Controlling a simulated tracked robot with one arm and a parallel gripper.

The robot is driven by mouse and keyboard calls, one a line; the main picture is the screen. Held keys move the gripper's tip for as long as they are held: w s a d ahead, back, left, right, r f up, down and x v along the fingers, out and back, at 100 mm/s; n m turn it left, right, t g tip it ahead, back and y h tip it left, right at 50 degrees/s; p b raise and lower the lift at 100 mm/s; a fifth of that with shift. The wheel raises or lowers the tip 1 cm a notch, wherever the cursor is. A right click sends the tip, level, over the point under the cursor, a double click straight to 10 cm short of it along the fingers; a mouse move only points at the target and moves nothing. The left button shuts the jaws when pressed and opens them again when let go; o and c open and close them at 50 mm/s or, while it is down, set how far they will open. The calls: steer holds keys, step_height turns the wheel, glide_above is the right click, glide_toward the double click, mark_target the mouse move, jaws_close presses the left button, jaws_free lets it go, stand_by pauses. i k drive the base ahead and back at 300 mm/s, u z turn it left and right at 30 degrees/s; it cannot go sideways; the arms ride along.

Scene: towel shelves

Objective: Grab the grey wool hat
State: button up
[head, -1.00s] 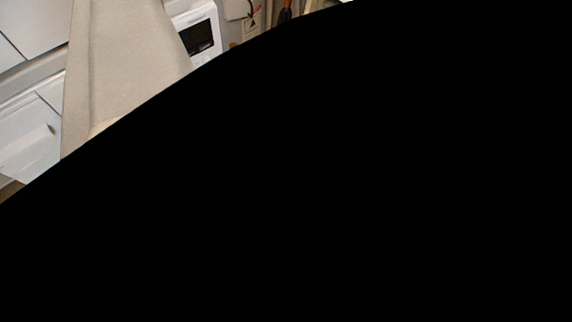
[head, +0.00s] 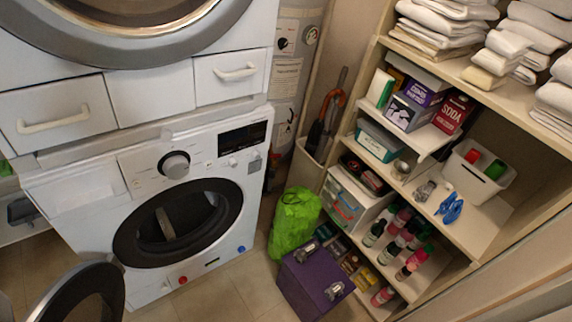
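I cannot make out a grey wool hat in the head view. The lower washing machine (head: 90,206) stands at the left, and its round drum opening (head: 178,222) is dark. A greyish shape (head: 165,224) shows inside the drum, but I cannot tell what it is. A round door (head: 82,296) stands open at the bottom left. My gripper is not in view.
A second machine (head: 62,68) is stacked above. Shelves at the right hold white towels (head: 440,25), boxes (head: 412,104), a white bin (head: 470,178) and bottles. A green bag (head: 294,226) and purple box (head: 312,283) stand on the floor (head: 235,290). Umbrellas (head: 323,130) stand behind.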

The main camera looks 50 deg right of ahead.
mark_target(300, 255)
steer(key=u, duration=0.05)
steer(key=i, duration=1.1)
steer(key=z, duration=2.7)
